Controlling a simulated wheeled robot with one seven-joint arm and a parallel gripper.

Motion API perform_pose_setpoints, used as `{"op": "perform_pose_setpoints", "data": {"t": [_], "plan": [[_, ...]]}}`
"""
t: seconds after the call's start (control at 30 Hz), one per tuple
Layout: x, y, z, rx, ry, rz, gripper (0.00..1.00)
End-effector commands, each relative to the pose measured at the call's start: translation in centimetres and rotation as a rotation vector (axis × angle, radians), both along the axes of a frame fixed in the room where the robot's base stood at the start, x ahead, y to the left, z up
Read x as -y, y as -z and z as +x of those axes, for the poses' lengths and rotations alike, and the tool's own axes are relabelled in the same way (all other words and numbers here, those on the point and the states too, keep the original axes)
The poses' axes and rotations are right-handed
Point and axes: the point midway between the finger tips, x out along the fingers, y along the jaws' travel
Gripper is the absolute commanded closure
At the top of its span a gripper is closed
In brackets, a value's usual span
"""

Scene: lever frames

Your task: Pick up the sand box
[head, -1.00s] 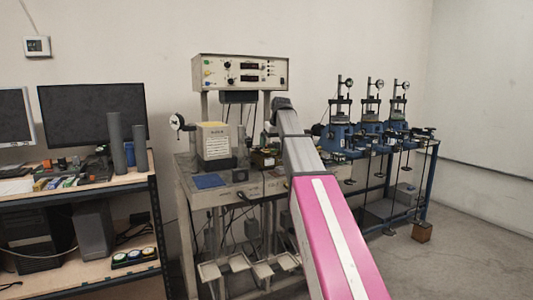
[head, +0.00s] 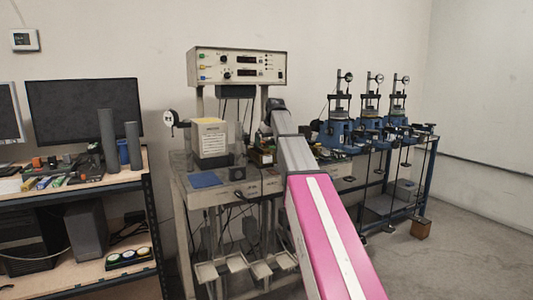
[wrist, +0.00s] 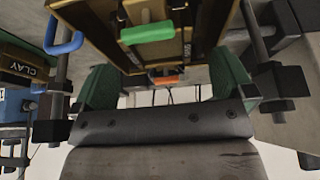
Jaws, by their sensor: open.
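My gripper (wrist: 165,78) is open, with its two dark green fingers spread wide in the wrist view. A brown box (wrist: 205,22) with a green handle (wrist: 146,32) and an orange piece (wrist: 165,79) is ahead of the palm, between or just beyond the fingers. I cannot tell whether the fingers touch it. Its label does not show, so I cannot confirm that it is the sand box. At left a dark box (wrist: 25,62) reads "CLAY". In the head view small boxes (head: 262,156) sit on the bench beside my arm, which hides my gripper.
The metal bench (head: 215,193) carries a cream box (head: 209,138) with a label and a blue pad (head: 204,180). A meter panel (head: 238,67) stands above it. Blue presses (head: 338,133) stand at right. A shelf desk with a monitor (head: 84,110) is at left.

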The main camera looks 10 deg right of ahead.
Motion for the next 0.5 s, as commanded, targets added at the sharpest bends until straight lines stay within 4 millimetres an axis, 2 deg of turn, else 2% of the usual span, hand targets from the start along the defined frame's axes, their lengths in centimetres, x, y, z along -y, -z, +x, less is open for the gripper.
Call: {"op": "perform_pose_setpoints", "data": {"t": [0.1, 0.23, 0.47, 0.5], "plan": [[-0.1, 1.8, 0.3, -0.002, 0.000, 0.000, 0.00], [-0.3, 3.3, 1.0, -0.001, 0.000, 0.000, 0.00], [-0.3, 3.6, 1.1, 0.000, 0.000, 0.000, 0.00], [-0.3, 3.6, 1.1, 0.000, 0.000, 0.000, 0.03]]}}
